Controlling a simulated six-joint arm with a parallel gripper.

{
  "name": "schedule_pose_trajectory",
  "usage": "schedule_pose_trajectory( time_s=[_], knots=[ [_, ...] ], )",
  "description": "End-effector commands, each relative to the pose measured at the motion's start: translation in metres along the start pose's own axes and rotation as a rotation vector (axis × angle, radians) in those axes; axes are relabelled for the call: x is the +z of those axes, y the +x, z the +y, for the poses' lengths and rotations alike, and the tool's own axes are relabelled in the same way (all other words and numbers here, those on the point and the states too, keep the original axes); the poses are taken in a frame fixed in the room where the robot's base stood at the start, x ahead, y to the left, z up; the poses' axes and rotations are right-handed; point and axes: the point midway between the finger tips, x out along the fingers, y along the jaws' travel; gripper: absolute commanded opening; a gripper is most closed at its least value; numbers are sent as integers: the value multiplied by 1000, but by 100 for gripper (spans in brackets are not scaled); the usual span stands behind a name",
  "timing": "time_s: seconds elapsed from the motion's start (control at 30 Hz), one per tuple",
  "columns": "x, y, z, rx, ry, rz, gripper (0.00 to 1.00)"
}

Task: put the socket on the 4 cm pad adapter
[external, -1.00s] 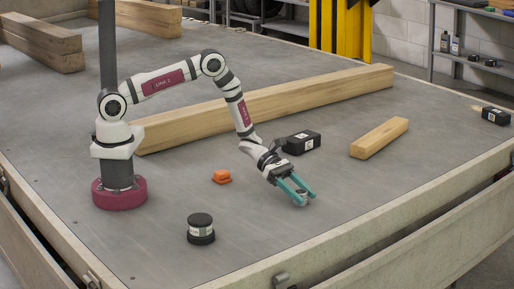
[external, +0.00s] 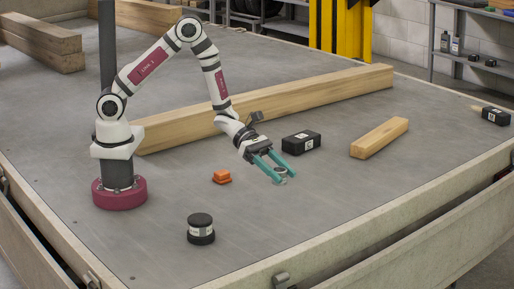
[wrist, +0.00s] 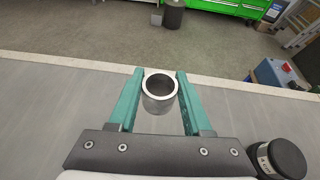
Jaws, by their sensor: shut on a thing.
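My gripper (external: 283,176) has two teal fingers and is shut on a small grey metal socket (external: 281,181). The wrist view shows the socket (wrist: 158,95) as a hollow ring with its open end facing the camera, between the fingertips (wrist: 160,82). The gripper holds it above the deck, tilted downward. A round black pad adapter (external: 201,229) with a pale label band stands upright on the deck, in front and to the left of the gripper.
A small orange block (external: 222,177) lies on the deck left of the gripper. A black box (external: 302,142) lies behind it, with a short timber (external: 379,138) to the right and a long beam (external: 270,107) behind. The deck between gripper and adapter is clear.

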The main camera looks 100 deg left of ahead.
Motion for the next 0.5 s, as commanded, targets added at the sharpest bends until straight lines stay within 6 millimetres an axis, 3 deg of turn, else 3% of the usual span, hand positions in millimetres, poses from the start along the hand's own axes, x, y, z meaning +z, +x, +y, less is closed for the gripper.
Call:
schedule_pose_trajectory(
  time_s=[0.13,0.23,0.37,0.5],
  knots=[
    [4,1,-9,-26,13,-4,0],
    [10,2,-32,-115,55,-15,0],
    [20,-1,-85,-322,149,-32,0],
    [23,-21,-151,-600,263,-36,0]
  ],
)
